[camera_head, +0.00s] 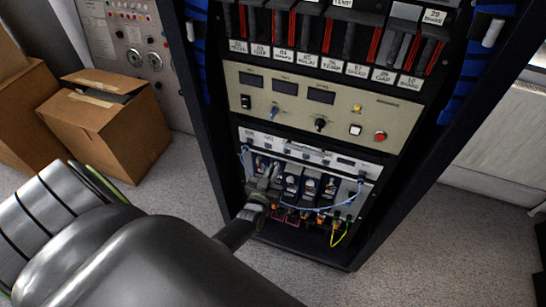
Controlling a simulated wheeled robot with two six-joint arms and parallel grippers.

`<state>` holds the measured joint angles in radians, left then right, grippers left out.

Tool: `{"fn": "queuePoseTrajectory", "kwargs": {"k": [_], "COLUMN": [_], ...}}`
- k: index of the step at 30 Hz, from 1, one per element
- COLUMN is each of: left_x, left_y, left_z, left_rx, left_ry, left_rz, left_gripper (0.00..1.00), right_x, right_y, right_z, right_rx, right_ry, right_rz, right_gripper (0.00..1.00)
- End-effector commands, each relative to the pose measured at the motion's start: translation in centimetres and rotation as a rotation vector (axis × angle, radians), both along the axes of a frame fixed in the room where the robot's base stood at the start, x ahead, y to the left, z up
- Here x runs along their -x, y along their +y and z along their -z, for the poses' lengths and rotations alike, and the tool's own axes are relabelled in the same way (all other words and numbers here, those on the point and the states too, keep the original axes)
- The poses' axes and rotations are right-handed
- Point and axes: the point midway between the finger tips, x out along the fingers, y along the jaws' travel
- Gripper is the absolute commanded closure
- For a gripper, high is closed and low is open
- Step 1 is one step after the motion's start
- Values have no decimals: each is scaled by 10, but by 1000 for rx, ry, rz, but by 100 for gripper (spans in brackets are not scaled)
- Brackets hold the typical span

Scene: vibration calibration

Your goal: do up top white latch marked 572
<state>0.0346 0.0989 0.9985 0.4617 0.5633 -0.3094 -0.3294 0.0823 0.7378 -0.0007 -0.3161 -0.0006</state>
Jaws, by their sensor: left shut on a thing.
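My left gripper (260,197) reaches in from the lower left to the lowest bay of the rack. It is shut on a small pale part (267,177) at the front of the left modules. The gripper covers much of that part, so I cannot tell whether it is a latch. Several dark modules (291,184) with pale fronts stand in a row in this bay. I cannot read the number 572 on any of them. My right gripper is out of view.
A beige panel (290,105) with knobs and displays sits above the bay. Blue and yellow cables (340,236) hang in front of the modules. Cardboard boxes (110,130) stand on the floor at left. Carpet (430,245) is clear to the right.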

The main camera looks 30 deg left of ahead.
Motion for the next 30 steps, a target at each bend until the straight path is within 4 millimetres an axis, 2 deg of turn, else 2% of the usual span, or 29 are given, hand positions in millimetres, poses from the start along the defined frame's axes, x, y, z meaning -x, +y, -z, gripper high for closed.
{"fn": "queuePoseTrajectory", "kwargs": {"k": [9,10,14,23,26,30], "left_x": [1,1,1,1,7,27], "left_y": [0,0,0,0,-1,-6], "left_z": [1,1,1,0,1,1], "left_rx": [-4,-4,-3,-2,-1,0], "left_ry": [4,4,3,1,3,3], "left_rz": [1,1,1,0,0,0], "left_gripper": [100,88,71,70,70,70], "right_x": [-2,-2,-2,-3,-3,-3], "right_y": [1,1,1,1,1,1], "right_z": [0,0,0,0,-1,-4], "right_rx": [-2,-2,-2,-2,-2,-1], "right_ry": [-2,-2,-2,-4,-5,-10], "right_rz": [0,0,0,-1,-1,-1], "right_gripper": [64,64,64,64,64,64]}}
